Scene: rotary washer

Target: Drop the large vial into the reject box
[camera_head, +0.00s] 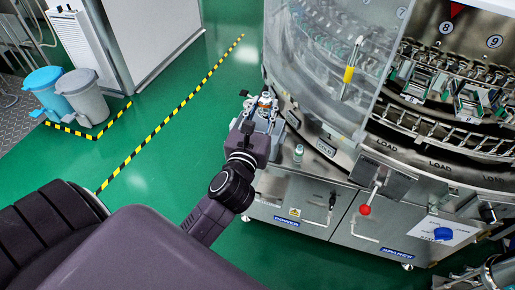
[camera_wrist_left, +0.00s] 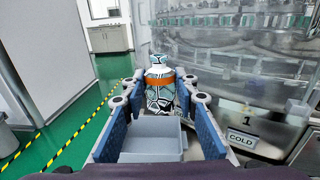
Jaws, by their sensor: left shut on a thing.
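My left gripper (camera_head: 264,106) is shut on a vial and holds it up beside the left end of the washer's front ledge. In the left wrist view the clear vial (camera_wrist_left: 159,96) stands upright between the blue-padded fingers (camera_wrist_left: 160,88), with an orange band and a pale top. A smaller-looking vial with a teal cap (camera_head: 298,153) stands on the steel ledge to the right of the gripper. I cannot make out a box marked as the reject box. My right gripper cannot be made out in either view.
The rotary washer (camera_head: 390,150) fills the right side, with a clear curved guard (camera_head: 318,60) and a red-knobbed lever (camera_head: 366,208). A blue bin (camera_head: 44,88) and a grey bin (camera_head: 82,97) stand at the left. The green floor (camera_head: 180,150) between is clear.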

